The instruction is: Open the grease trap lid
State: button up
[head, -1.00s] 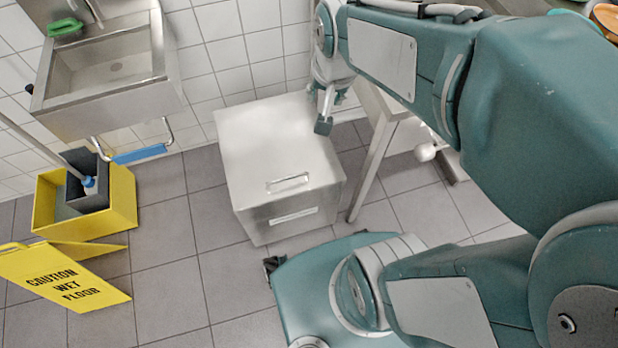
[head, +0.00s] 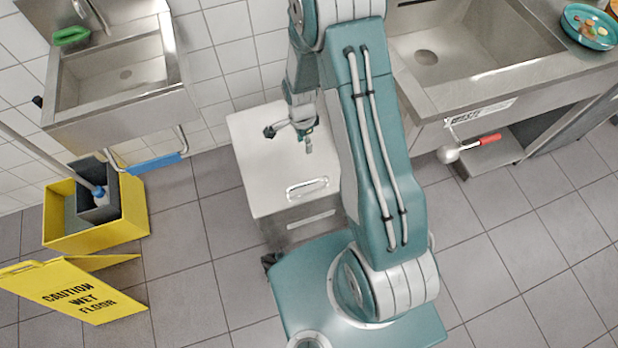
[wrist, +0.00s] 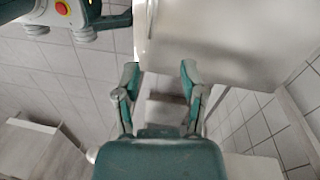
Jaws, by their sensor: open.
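The grease trap (head: 262,205) is a pale metal box on the tiled floor against the wall. Its lid (head: 262,170) lies flat and closed, with a recessed handle (head: 307,188) near the front edge. My gripper (head: 290,138) is over the rear part of the lid, behind the handle, its two fingers spread and empty. I cannot tell its exact height above the lid. In the wrist view the open fingers (wrist: 159,72) frame empty space, with a pale panel, probably the lid (wrist: 235,40), beyond and to the right. My arm covers the box's right side.
A yellow caution sign (head: 75,292) and a yellow mop bucket (head: 133,215) stand on the left. A small wall sink (head: 160,112) is at upper left. A steel sink counter (head: 455,98) is on the right, with a red-handled item (head: 488,139) below. Floor at lower right is clear.

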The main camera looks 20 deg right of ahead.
jog(key=m, duration=0.2)
send_over(309, 179)
jog(key=a, duration=0.1)
notch_tip(309, 179, down, 6)
jog(key=shift+g, duration=0.4)
jog(key=s+f, duration=0.1)
jog(key=f, duration=0.6)
jog(key=s+f, duration=0.1)
jog(key=f, duration=0.3)
jog(key=shift+s+d, duration=0.1)
jog(key=shift+s, duration=0.2)
grip_shut()
